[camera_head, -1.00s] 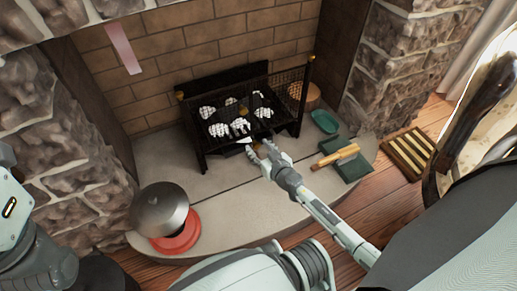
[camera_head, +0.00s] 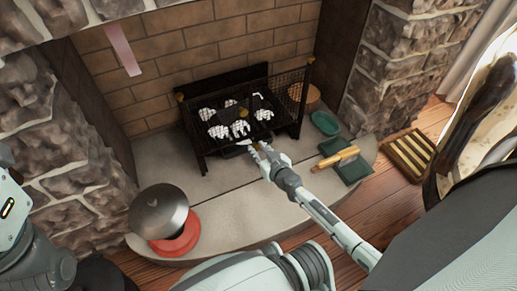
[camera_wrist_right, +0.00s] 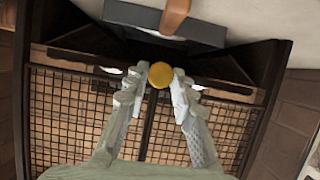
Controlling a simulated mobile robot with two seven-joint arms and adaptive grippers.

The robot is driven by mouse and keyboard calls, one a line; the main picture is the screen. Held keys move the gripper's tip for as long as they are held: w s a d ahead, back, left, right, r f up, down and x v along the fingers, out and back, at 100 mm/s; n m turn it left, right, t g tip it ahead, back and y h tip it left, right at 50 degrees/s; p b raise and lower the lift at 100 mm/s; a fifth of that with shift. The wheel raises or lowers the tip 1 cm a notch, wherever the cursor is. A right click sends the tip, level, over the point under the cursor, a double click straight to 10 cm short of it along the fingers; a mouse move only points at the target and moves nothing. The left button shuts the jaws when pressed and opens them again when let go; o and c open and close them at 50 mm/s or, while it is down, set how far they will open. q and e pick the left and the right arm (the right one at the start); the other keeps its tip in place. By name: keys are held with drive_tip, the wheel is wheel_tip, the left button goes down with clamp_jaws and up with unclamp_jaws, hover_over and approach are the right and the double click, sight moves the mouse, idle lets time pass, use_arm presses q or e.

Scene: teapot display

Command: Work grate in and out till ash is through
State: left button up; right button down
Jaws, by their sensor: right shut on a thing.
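A black fire grate (camera_head: 205,160) with a mesh front stands on the stone hearth against the brick back. Several ash-white lumps (camera_head: 240,129) lie in it. My right gripper (camera_head: 257,149) is at the lower front of the grate, with its arm coming from the lower right. In the right wrist view, my right gripper (camera_wrist_right: 159,82) has its fingertips closed on a round yellow knob (camera_wrist_right: 160,74). The mesh (camera_wrist_right: 75,115) spreads behind the fingers. The ash beneath the lumps cannot be made out. My left gripper is out of view.
A dark green pan with a wooden-handled brush (camera_head: 338,157) and a small green dish (camera_head: 325,123) lie right of the grate. A metal dome (camera_head: 159,208) rests by a red round piece (camera_head: 180,241) at front left. A slatted wooden rack (camera_head: 408,153) is at right.

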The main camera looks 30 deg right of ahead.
drive_tip(key=shift+s+a+f+b, duration=0.1)
drive_tip(key=shift+s+b, duration=0.05)
drive_tip(key=shift+s, duration=1)
drive_tip(key=shift+s+a+b, duration=0.1)
drive_tip(key=shift+s+b, duration=0.05)
drive_tip(key=shift+s, duration=0.95)
drive_tip(key=c, duration=1.3)
unclamp_jaws()
drive_tip(key=shift+d, duration=0.1)
drive_tip(key=v, duration=1.2)
